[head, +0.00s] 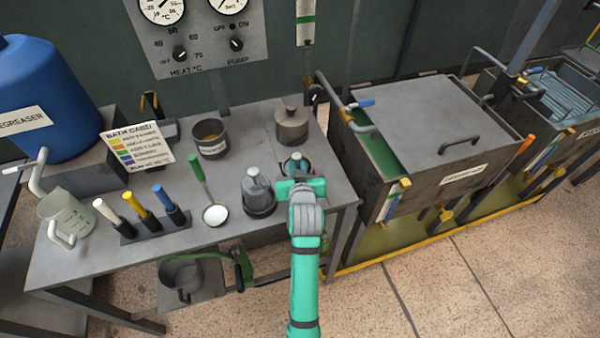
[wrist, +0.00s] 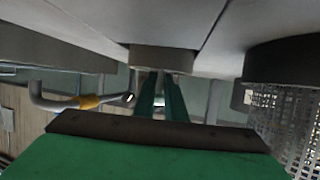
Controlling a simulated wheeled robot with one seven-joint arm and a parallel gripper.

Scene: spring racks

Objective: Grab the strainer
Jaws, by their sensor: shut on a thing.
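My gripper (head: 297,181) is at the right end of the grey workbench (head: 112,243). Its teal fingers (wrist: 160,98) are shut on the strainer (head: 295,164), a small grey piece with a dark round base behind my fingers. Most of the strainer is hidden by my gripper, and I cannot tell whether it is clear of the bench. A similar grey piece (head: 256,186) with a dark round base stands just to its left. In the wrist view, a mesh body with a dark rim (wrist: 285,108) shows at the right, apart from my fingers.
A lidded grey pot (head: 291,124) stands behind my gripper, a dark cup (head: 211,137) farther left. A green-handled ladle (head: 198,170) and a rack of coloured handles (head: 150,225) are on the left. A covered tank (head: 430,120) with projecting pipes stands close on the right.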

